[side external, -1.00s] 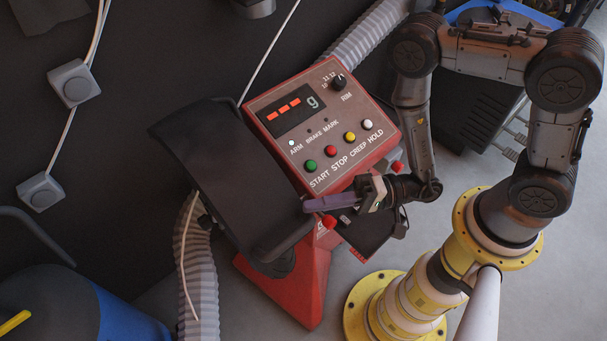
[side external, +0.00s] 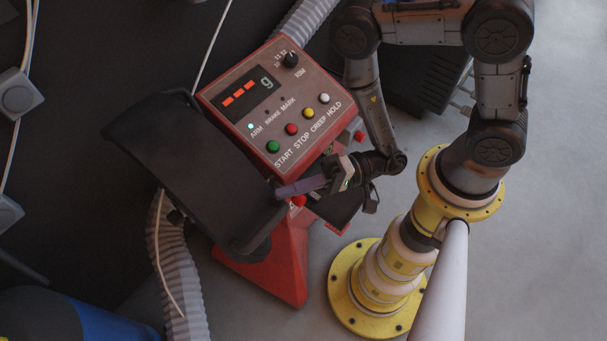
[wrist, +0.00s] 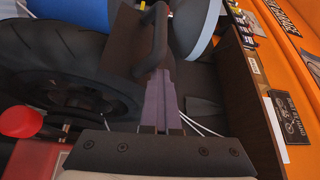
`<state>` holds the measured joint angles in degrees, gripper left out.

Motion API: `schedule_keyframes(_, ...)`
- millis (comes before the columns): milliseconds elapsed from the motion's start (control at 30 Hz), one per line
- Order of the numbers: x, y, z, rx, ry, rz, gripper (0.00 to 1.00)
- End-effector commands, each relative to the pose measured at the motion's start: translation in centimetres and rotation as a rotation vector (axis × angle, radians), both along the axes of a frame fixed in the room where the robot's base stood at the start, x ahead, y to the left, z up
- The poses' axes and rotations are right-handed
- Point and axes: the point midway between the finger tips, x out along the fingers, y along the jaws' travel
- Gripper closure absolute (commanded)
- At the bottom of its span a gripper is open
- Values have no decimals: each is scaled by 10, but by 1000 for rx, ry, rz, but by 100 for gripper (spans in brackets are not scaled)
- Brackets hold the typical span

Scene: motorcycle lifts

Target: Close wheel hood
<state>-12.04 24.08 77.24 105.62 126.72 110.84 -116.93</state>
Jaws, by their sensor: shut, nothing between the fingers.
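The wheel hood (side external: 190,165) is a dark curved panel on the left side of the red balancing machine (side external: 270,265). It slants from upper left down to lower right. My gripper (side external: 280,192) has purple fingers shut together, with the tips at the hood's lower right edge. In the wrist view the fingers (wrist: 158,78) point at a dark bar-like handle (wrist: 152,40) on the hood and overlap its end. I cannot tell if they press on it. A black tyre (wrist: 75,75) shows uncovered at left in the wrist view.
The control panel (side external: 272,100) with coloured buttons is just above my gripper. A red knob (wrist: 20,122) is at left in the wrist view. A grey ribbed hose (side external: 172,262) runs below the hood and a blue drum (side external: 85,318) is at lower left. Grey floor lies open at right.

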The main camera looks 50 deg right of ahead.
Motion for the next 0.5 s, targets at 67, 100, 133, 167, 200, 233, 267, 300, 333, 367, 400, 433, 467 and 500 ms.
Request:
schedule_keyframes(67, 0, -2, 4, -8, 16, 3, 100)
schedule_keyframes(100, 5, -3, 11, -4, 8, 1, 100)
schedule_keyframes(133, 9, -4, 16, -1, 3, -1, 100)
schedule_keyframes(167, 13, -5, 21, 3, -3, -3, 100)
schedule_keyframes(200, 19, -7, 29, 6, -10, -5, 100)
schedule_keyframes(233, 22, -8, 34, 10, -12, -8, 100)
schedule_keyframes(267, 19, -13, 28, 9, -3, -9, 100)
schedule_keyframes(300, 18, -18, 25, 8, -2, -10, 100)
schedule_keyframes(333, 17, -21, 24, 8, -2, -11, 100)
schedule_keyframes(367, 17, -25, 22, 8, -4, -12, 100)
schedule_keyframes(400, 15, -29, 21, 10, -6, -11, 100)
schedule_keyframes(433, 14, -32, 20, 11, -8, -11, 100)
schedule_keyframes(467, 14, -35, 18, 11, -8, -13, 100)
schedule_keyframes(500, 13, -39, 17, 11, -8, -13, 100)
